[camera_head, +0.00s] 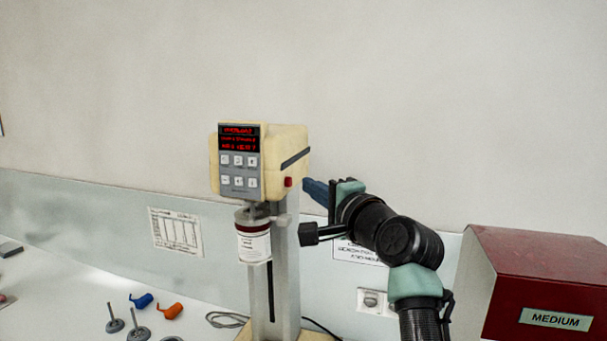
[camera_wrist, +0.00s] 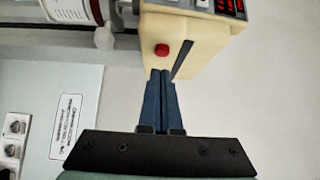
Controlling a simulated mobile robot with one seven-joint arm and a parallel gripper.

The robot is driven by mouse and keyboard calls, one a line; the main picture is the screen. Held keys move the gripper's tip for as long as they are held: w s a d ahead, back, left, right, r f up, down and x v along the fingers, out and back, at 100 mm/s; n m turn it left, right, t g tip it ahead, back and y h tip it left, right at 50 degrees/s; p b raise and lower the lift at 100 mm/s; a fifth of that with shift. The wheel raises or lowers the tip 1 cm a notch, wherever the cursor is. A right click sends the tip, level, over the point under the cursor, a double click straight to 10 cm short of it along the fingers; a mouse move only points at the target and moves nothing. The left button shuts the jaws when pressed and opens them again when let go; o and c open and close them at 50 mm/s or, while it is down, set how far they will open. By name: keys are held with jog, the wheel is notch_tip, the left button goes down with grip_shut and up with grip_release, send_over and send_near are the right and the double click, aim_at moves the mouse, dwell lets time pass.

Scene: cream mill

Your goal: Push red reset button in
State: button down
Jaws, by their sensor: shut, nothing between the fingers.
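The red reset button (camera_head: 288,182) is on the right side of the cream mill's head (camera_head: 285,150), low and near its front edge. It also shows in the wrist view (camera_wrist: 162,50), standing out from the cream side face. My gripper (camera_head: 306,184) is shut and empty, with blue fingers pointing left at the mill head, just right of the button. In the wrist view the fingertips (camera_wrist: 160,72) are close below the button in the picture. I cannot tell whether they touch the housing.
A white labelled jar (camera_head: 253,245) hangs under the mill head beside the grey column (camera_head: 285,290). A dark red box marked MEDIUM (camera_head: 540,270) stands at the right. Small blue (camera_head: 141,300) and orange (camera_head: 170,311) parts lie on the bench at left.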

jog(key=shift+w+a, duration=0.3)
jog(key=shift+a, duration=0.55)
jog(key=shift+p, duration=0.3)
